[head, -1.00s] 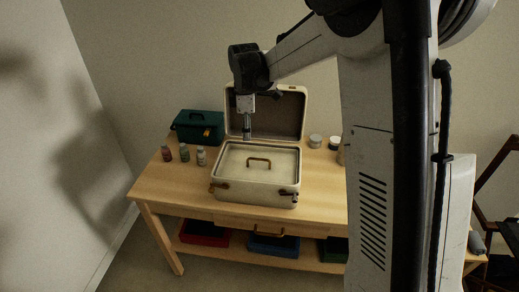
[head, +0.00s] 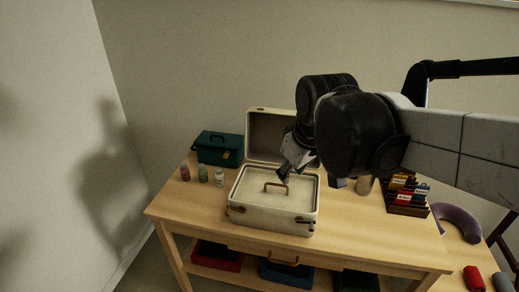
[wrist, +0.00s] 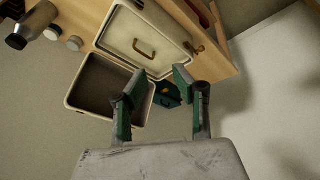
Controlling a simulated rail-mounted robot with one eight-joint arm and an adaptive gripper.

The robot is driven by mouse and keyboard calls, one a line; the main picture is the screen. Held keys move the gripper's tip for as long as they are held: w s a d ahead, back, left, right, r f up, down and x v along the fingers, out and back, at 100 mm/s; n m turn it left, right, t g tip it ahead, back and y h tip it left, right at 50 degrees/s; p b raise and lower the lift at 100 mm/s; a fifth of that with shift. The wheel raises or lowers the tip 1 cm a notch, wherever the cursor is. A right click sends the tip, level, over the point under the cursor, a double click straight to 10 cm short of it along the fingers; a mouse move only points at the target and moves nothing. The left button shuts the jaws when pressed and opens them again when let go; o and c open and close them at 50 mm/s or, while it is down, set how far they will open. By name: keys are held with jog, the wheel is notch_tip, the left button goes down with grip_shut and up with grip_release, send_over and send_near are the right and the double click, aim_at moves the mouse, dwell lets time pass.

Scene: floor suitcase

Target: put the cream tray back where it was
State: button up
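The cream tray (head: 256,196) sits in the open cream suitcase (head: 262,219) on the table, its tan handle (head: 275,186) standing up. In the wrist view the tray (wrist: 160,31) and its handle (wrist: 144,48) are near the top. My gripper (head: 285,177) is above the tray, close to the handle in the head view; the exact gap cannot be told. In the wrist view my gripper (wrist: 157,77) has its two fingers apart with nothing between them. The suitcase lid (head: 266,137) stands open behind, partly hidden by my arm.
A teal toolbox (head: 218,148) and several small bottles (head: 203,174) stand left of the suitcase. A rack of labelled boxes (head: 406,196) and a purple neck pillow (head: 456,222) are at right. Coloured bins (head: 218,255) lie on the lower shelf. The front table strip is clear.

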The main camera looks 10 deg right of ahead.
jog(key=s+f+m+t, duration=0.2)
jog(key=s+m, duration=0.2)
jog(key=s, duration=0.5)
jog(key=shift+s+f+m, duration=0.3)
jog(key=shift+f+m, duration=0.1)
